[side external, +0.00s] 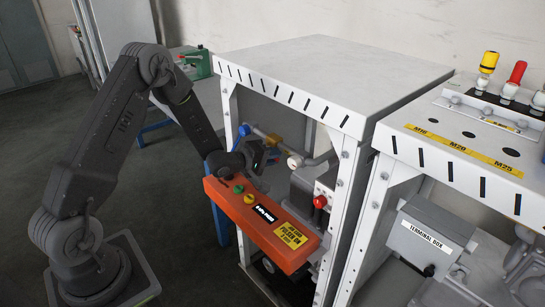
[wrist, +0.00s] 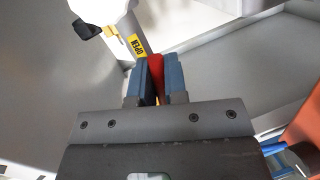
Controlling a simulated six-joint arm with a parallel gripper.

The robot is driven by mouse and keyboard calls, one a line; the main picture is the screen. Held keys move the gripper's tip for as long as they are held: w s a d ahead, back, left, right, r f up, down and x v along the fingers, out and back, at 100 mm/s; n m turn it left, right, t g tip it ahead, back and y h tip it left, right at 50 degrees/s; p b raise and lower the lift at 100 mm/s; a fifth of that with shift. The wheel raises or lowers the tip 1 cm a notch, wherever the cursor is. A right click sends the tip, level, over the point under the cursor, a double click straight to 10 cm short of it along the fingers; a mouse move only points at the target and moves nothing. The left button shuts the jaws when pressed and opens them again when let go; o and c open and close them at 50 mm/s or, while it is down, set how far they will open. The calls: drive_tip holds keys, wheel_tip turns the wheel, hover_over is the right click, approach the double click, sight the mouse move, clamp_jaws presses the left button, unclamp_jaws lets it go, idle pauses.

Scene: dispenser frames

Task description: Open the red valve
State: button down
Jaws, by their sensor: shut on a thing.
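In the wrist view, the red valve handle (wrist: 155,64) sits between the two blue-grey fingers of my gripper (wrist: 159,72). The gripper is shut on it, and the fingers hide most of the handle. A yellow label reading OPEN (wrist: 137,46) lies just beyond the fingertips, to the left. In the side view, my gripper (side external: 256,157) reaches into the open front of the white frame, behind the orange panel. The handle cannot be made out there.
The orange panel (side external: 262,226) with green and yellow buttons stands close in front of my gripper. A frame post (side external: 338,215) and a red-knobbed lever (side external: 320,201) are to the right. A white rounded part (wrist: 100,10) is near the fingers.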

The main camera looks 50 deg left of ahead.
drive_tip(key=shift+r+n+h, duration=0.5)
drive_tip(key=shift+n, duration=0.5)
drive_tip(key=c, duration=1.1)
unclamp_jaws()
drive_tip(key=shift+c, duration=0.2)
drive_tip(key=v, duration=1.3)
drive_tip(key=shift+s, duration=0.45)
drive_tip(key=shift+f, duration=0.1)
